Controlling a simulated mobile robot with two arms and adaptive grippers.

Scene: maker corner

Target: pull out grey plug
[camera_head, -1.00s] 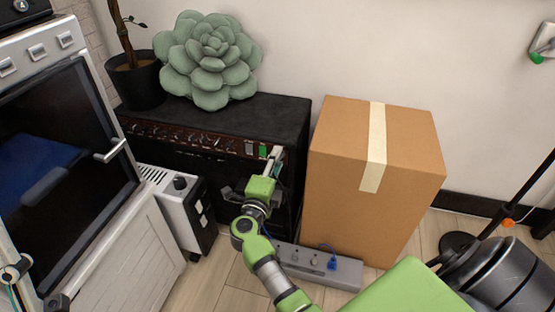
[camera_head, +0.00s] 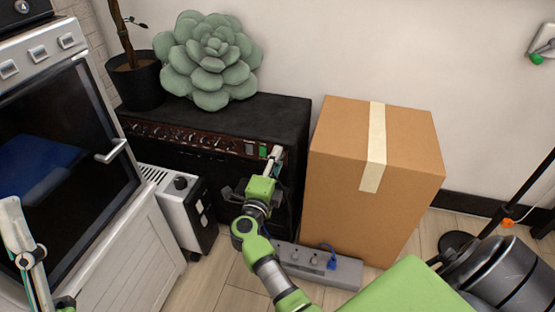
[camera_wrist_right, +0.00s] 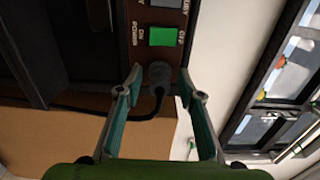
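The grey plug (camera_wrist_right: 158,76) sits in the panel of the black amplifier (camera_head: 235,118), below a green power switch (camera_wrist_right: 163,36). A dark cord runs from the plug toward the left in the right wrist view. My right gripper (camera_wrist_right: 158,92) is open, with one finger on each side of the plug and gaps visible beside it. In the head view, my right gripper (camera_head: 275,163) is at the right end of the amplifier's front and hides the plug. Part of my left gripper (camera_head: 20,235) shows at the left edge; its opening cannot be judged.
A cardboard box (camera_head: 405,190) stands close to the right of the amplifier. A power strip (camera_head: 345,275) with a blue plug (camera_head: 331,263) lies on the floor in front. A white heater-like unit (camera_head: 180,210) and an oven (camera_head: 65,130) stand left. A plush succulent (camera_head: 210,60) sits on top.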

